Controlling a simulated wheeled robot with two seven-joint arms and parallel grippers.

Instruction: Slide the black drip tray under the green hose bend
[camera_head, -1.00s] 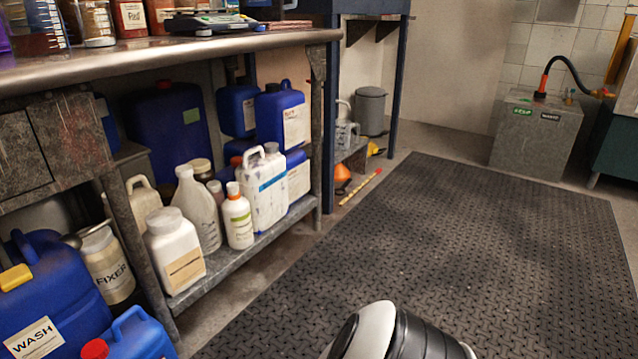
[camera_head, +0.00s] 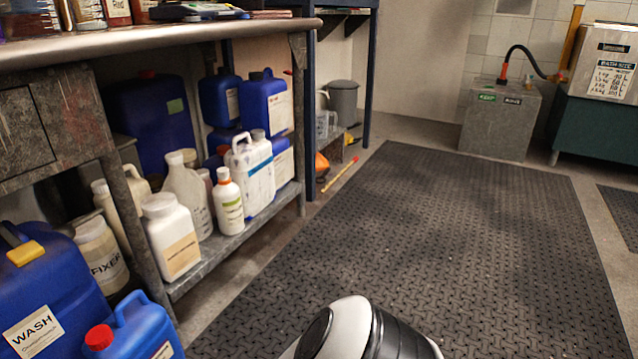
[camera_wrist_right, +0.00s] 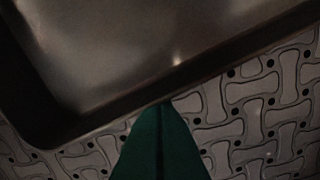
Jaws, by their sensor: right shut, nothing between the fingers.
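A dark tray (camera_wrist_right: 150,50) with a raised rim and a shiny floor fills the upper part of the right wrist view; it looks like the black drip tray. My right gripper (camera_wrist_right: 165,106) shows there as two green fingers pressed together, with nothing between them. Their tips are at the tray's near rim; I cannot tell whether they touch it. The tray is not visible in the head view, and I see no green hose bend in either view. A black curved hose (camera_head: 526,50) with a red end stands on a grey box at the back right. My left gripper is not in view.
A black patterned mat (camera_head: 430,230) covers the open floor. On the left, a metal bench (camera_head: 150,55) has jugs and bottles on its lower shelf. A grey box (camera_head: 500,125) and a green cabinet (camera_head: 595,135) stand at the back right. A yellow-red stick (camera_head: 341,174) lies by the bench.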

